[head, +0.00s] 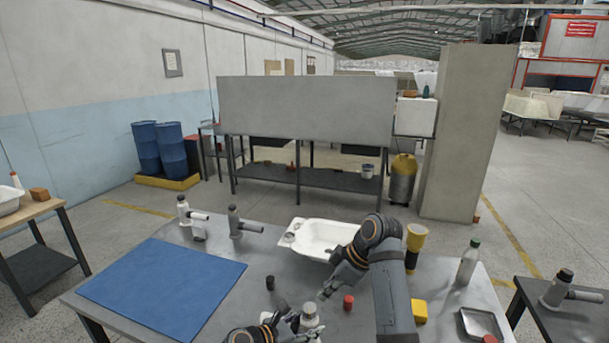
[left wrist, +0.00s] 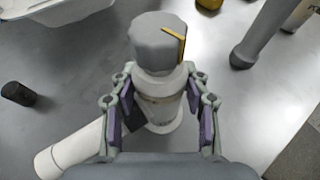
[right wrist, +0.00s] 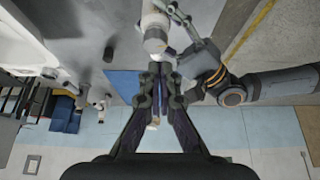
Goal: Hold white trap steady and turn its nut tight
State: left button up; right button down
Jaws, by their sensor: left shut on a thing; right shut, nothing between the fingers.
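The white trap (left wrist: 158,112) stands upright in the left wrist view, with its side pipe pointing to the lower left. A grey faceted nut (left wrist: 158,45) with a yellow mark sits on its top. My left gripper (left wrist: 160,118) is shut around the trap's body below the nut. In the head view the trap (head: 309,313) is at the front of the table, partly hidden by my left gripper (head: 292,322). My right gripper (head: 326,293) is shut and empty, just above and beside the trap. In the right wrist view its fingertips (right wrist: 163,65) are close to the trap (right wrist: 154,30).
A blue mat (head: 165,285) covers the table's left. A white tub shell (head: 318,238) lies behind my right arm. A black cap (head: 270,283), red cap (head: 348,302), yellow block (head: 419,311), bottle (head: 468,262) and metal tray (head: 480,323) surround the work area. More traps (head: 240,224) stand at the back.

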aim_at(315, 316)
jog(key=shift+s+a+f, duration=0.1)
jog(key=shift+s+f, duration=0.1)
jog(key=shift+f, duration=1.5)
jog(key=shift+s+a+f, duration=0.1)
jog(key=shift+s+f, duration=0.05)
jog(key=shift+f, duration=1.55)
jog(key=shift+w+a, duration=0.15)
jog(key=shift+w, duration=0.05)
jog(key=shift+w+r, duration=0.1)
jog(key=shift+w, duration=0.05)
jog(key=shift+w+d, duration=0.3)
jog(key=shift+w, duration=0.7)
jog(key=shift+d, duration=0.1)
